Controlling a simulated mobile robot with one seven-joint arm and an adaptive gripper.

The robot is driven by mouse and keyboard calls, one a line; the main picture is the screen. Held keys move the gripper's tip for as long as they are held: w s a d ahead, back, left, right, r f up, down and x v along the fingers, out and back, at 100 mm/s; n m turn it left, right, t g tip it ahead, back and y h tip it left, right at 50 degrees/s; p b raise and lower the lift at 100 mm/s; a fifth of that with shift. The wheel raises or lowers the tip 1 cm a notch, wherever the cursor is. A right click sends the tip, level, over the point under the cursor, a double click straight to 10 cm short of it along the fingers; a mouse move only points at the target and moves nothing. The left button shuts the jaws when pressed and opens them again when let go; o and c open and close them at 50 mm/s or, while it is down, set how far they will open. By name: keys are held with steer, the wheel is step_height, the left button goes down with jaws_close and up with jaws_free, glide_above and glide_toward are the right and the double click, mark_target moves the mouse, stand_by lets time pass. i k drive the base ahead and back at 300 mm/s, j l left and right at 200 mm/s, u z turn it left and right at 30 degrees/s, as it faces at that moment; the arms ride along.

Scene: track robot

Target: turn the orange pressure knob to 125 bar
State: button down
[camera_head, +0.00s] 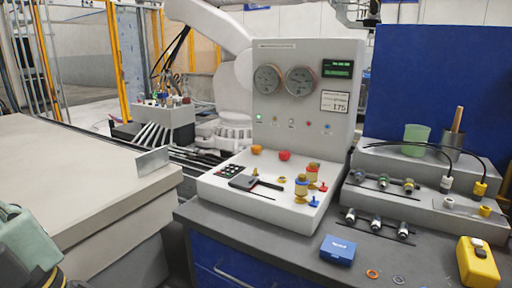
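The orange knob (256,150) sits at the back left of the sloped white control panel (222,188). Nothing touches it, and its pointer setting is too small to read. A red knob or button (284,156) is just to its right. On the upright panel behind are two round gauges (268,79), their readings not legible. A dark display (337,68) with green characters, also not legible, is at the upper right. I cannot make out my gripper in this view.
A black keypad and lever (243,183) and brass-coloured fittings (307,177) stand on the panel before the knob. A blue box (338,250) and a yellow device (478,262) lie on the dark bench. A pale slab (80,190) is at left; a white robot arm stands behind.

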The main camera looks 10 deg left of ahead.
mark_target(256, 149)
steer(key=i+j+u, duration=0.15)
steer(key=i+j, duration=0.2)
steer(key=i+j+u, duration=0.15)
steer(key=i, duration=0.3)
steer(key=i+j+u, duration=0.2)
steer(key=i+j, duration=0.15)
steer(key=i+j+u, duration=0.15)
steer(key=i, duration=0.4)
